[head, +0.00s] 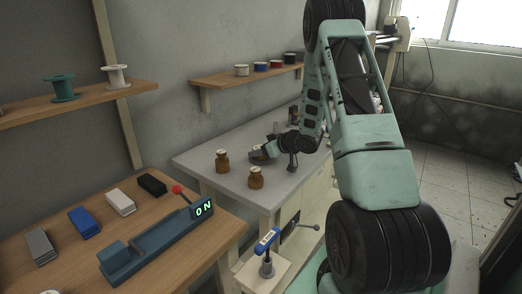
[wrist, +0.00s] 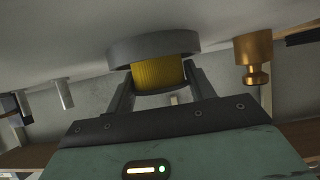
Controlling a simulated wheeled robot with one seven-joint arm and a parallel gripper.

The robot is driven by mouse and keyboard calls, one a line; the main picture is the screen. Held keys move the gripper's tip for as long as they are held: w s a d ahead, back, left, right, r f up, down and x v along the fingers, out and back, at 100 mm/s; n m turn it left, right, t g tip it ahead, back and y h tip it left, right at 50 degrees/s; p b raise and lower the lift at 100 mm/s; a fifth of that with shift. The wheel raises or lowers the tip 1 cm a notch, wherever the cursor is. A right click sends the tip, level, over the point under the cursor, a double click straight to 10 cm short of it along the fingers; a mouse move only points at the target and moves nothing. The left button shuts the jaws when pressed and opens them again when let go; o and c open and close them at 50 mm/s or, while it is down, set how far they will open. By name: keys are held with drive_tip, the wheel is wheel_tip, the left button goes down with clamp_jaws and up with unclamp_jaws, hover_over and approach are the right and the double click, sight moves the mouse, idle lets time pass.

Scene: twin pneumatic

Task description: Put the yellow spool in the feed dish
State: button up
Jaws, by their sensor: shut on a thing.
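The yellow spool (wrist: 158,73) is between the two fingers of my gripper (wrist: 160,88) in the wrist view, which are shut on it. That view appears upside down, with the grey bench top (wrist: 50,40) at the top. A round grey dish (wrist: 152,46), apparently the feed dish, is against the bench at the spool's far end. The spool's end is hidden by the dish rim, and I cannot tell whether it touches the dish floor. In the head view my gripper (head: 262,153) is low over the grey bench, and the spool cannot be made out.
Shelves with spools (head: 64,88) (head: 262,66) are on the wall. A wooden table (head: 190,255) with coloured blocks is at front left.

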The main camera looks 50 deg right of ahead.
drive_tip(key=o, duration=1)
drive_tip(key=shift+r, duration=0.25)
drive_tip(key=shift+o, duration=0.3)
drive_tip(key=v, duration=1.2)
drive_tip(key=shift+f, duration=0.15)
